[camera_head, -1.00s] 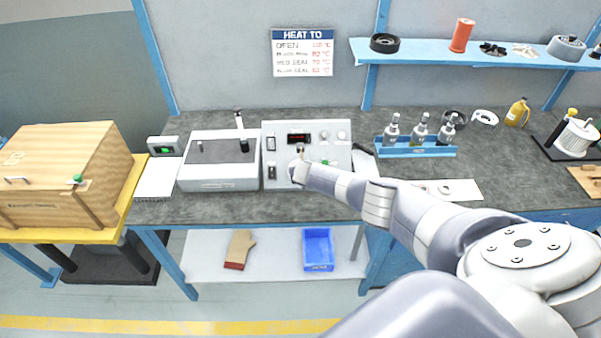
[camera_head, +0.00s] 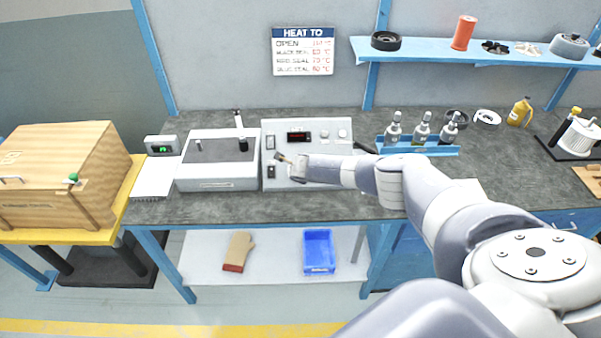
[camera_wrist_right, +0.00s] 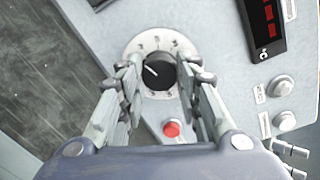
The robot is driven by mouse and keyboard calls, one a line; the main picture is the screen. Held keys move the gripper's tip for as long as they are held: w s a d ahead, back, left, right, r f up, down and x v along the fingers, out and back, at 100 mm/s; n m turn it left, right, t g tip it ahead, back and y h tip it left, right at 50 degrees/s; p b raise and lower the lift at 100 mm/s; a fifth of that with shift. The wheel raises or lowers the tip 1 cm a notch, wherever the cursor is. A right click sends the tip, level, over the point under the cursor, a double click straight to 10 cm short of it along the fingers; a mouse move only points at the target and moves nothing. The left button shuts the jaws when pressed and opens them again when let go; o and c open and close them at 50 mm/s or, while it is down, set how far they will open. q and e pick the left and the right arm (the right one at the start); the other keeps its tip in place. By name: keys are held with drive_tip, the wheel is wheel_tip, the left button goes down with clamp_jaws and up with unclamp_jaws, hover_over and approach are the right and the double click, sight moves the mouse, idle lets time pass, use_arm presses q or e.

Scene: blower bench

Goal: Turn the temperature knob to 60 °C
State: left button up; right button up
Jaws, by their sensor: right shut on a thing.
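The temperature knob (camera_wrist_right: 158,72) is black with a white pointer line, on a pale round dial (camera_wrist_right: 132,47) whose marks are too small to read. In the right wrist view the line points to the upper left. My right gripper (camera_wrist_right: 161,76) has a fingertip on each side of the knob and is shut on it. In the head view the right gripper (camera_head: 284,160) is at the left part of the control panel (camera_head: 330,127) and hides the knob. The panel's red display (camera_head: 299,137) is lit, its digits unreadable. My left gripper is not in view.
A red button (camera_wrist_right: 171,129) sits close to the right finger in the wrist view, with two pale round buttons (camera_wrist_right: 281,87) farther right. A grey machine (camera_head: 218,172) stands left of the panel. A blue rack of bottles (camera_head: 416,149) stands to the right.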

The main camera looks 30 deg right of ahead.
drive_tip(key=shift+d+n+b, duration=0.1)
drive_tip(key=shift+n+b, duration=0.7)
drive_tip(key=shift+n, duration=1.6)
drive_tip(key=o, duration=0.9)
drive_tip(key=shift+o, duration=0.7)
drive_tip(key=shift+f, duration=0.1)
drive_tip(key=v, duration=1.2)
drive_tip(key=shift+w, duration=0.2)
drive_tip(key=shift+a, duration=0.25)
